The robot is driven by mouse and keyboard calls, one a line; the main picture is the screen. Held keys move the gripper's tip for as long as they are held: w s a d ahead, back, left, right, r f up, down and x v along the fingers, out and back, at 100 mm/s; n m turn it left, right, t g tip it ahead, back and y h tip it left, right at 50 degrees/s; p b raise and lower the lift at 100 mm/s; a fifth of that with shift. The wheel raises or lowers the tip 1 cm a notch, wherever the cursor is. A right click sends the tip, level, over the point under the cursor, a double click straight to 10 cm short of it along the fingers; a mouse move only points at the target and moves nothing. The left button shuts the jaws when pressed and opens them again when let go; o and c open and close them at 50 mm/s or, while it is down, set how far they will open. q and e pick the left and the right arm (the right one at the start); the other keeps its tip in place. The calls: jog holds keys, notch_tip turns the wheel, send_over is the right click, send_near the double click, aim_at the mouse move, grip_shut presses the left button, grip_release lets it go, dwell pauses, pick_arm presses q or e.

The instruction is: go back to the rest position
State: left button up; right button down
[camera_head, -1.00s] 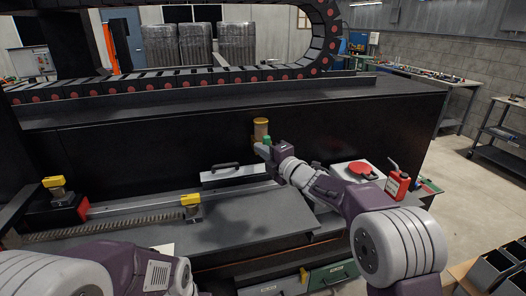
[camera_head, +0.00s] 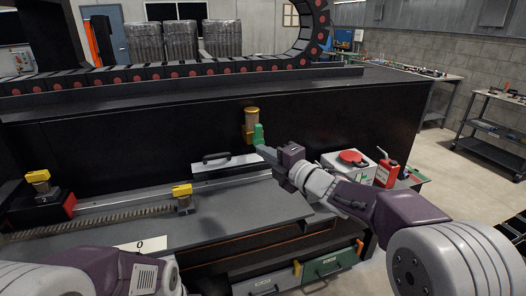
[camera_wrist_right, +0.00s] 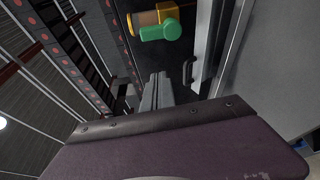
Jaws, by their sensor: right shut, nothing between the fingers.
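My right gripper (camera_head: 263,151) is shut and empty. It is in front of the black machine wall, just below and right of a green fitting (camera_head: 257,134) that is joined to a brass-yellow cylinder (camera_head: 251,118). In the right wrist view, the shut fingers (camera_wrist_right: 158,88) show with a gap between them and the green fitting (camera_wrist_right: 160,31). My right arm reaches in from the lower right. Part of my left arm shows at the lower left; its gripper is not in view.
A white box with a red lid (camera_head: 345,165) and a red oil can (camera_head: 387,174) stand to the right. A rail with a yellow-topped block (camera_head: 182,191) lies left. The drag chain (camera_head: 180,74) runs above.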

jog(key=s+d+f+m+g+h+p, duration=0.2)
jog(key=s+d+f+m+h, duration=0.3)
jog(key=d+f+m, duration=0.35)
jog(key=s+d+f+m+g+h+p, duration=0.2)
jog(key=s+d+f+m+g+h, duration=0.1)
jog(key=s+d+f+m+h, duration=0.45)
jog(key=s+f+m+g+y, duration=0.2)
jog(key=s+f+m+g, duration=0.5)
jog(key=s, duration=0.9)
notch_tip(320, 180, down, 4)
jog(key=m, duration=0.3)
jog(key=shift+s+f+m+g, duration=0.25)
jog(key=shift+m+g, duration=0.05)
jog(key=shift+g, duration=0.1)
